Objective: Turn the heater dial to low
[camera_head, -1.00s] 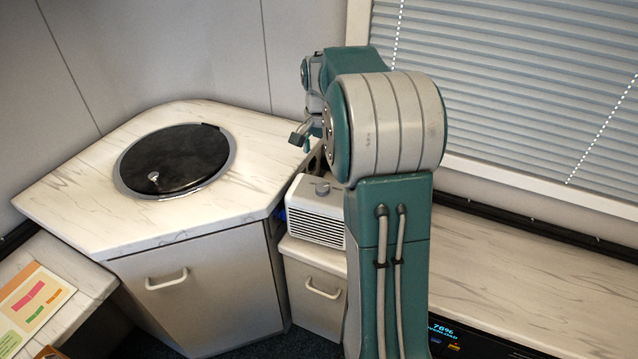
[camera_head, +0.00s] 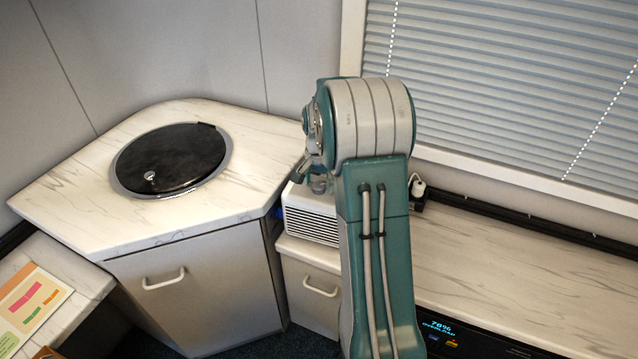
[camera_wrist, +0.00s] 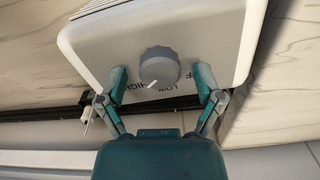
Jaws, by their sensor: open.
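The heater (camera_head: 311,222) is a white box with a slatted front, on the low counter beside the corner unit. My arm hides part of it. In the wrist view, its grey round dial (camera_wrist: 160,67) sits on the heater's top face (camera_wrist: 215,25), with a white mark at its lower edge, slightly left. Small lettering lies beside it; HIGH is at the lower left and LOW below. My gripper (camera_wrist: 161,82) is open, with one teal finger on each side of the dial and a gap to each. In the head view, my gripper (camera_head: 312,178) is just above the heater.
A corner counter (camera_head: 255,150) with a black round lid (camera_head: 170,158) stands at left. A window with blinds (camera_head: 500,90) is behind at right. A white plug (camera_head: 418,188) is by the wall. The right counter (camera_head: 510,260) is mostly clear.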

